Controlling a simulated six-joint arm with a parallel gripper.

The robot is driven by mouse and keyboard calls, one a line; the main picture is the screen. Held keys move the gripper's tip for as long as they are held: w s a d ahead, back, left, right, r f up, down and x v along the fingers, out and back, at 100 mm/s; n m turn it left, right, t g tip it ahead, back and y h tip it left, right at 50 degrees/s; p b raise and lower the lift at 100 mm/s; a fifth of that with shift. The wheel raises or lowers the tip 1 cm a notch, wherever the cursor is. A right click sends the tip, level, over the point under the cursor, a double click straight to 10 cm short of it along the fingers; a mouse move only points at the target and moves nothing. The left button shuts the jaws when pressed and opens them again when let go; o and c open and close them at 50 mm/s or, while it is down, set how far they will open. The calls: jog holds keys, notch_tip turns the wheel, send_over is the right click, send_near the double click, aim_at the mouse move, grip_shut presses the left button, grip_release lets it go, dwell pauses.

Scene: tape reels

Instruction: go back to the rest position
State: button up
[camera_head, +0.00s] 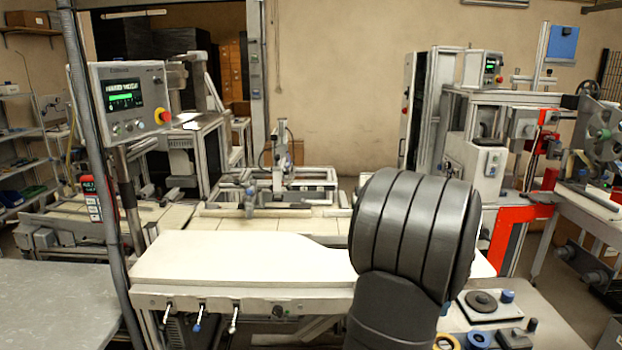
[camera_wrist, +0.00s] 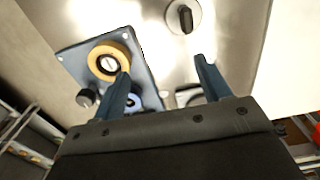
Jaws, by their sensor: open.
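In the wrist view my gripper (camera_wrist: 162,66) has its two blue-grey fingers spread apart, with nothing between them. Past the left finger a yellow tape reel (camera_wrist: 94,58) sits around a pale hub on a blue-grey plate (camera_wrist: 74,56). A blue round part (camera_wrist: 133,102) on the same plate is partly hidden behind that finger. In the head view my dark grey arm stands at right of centre, and my gripper is hidden there. The yellow reel shows at the bottom edge (camera_head: 446,339), beside the blue part (camera_head: 479,340).
A white plate (camera_head: 468,312) with a dark disc (camera_head: 482,300) lies right of my arm. A dark knob (camera_wrist: 186,19) on a round base shows in the wrist view. The long cream worktop (camera_head: 230,258) is clear. A control panel (camera_head: 128,100) stands at left.

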jog(key=s+d+r, duration=0.3)
jog(key=s+r, duration=0.1)
jog(key=s, duration=0.6)
jog(key=s+d+r, duration=0.2)
jog(key=s+r, duration=0.1)
jog(key=s, duration=0.7)
jog(key=w+a+f, duration=0.1)
jog(key=w+f, duration=0.1)
jog(key=w, duration=0.1)
jog(key=w+a+f, duration=0.1)
jog(key=w+f, duration=0.1)
jog(key=w, duration=0.2)
jog(key=w+a+f, duration=0.2)
jog(key=w, duration=0.1)
jog(key=shift+w+f, duration=0.15)
jog(key=shift+w, duration=0.05)
jog(key=f, duration=0.2)
jog(key=w+f, duration=0.1)
jog(key=shift+w+a, duration=0.1)
jog(key=shift+a, duration=0.15)
jog(key=shift+f, duration=0.5)
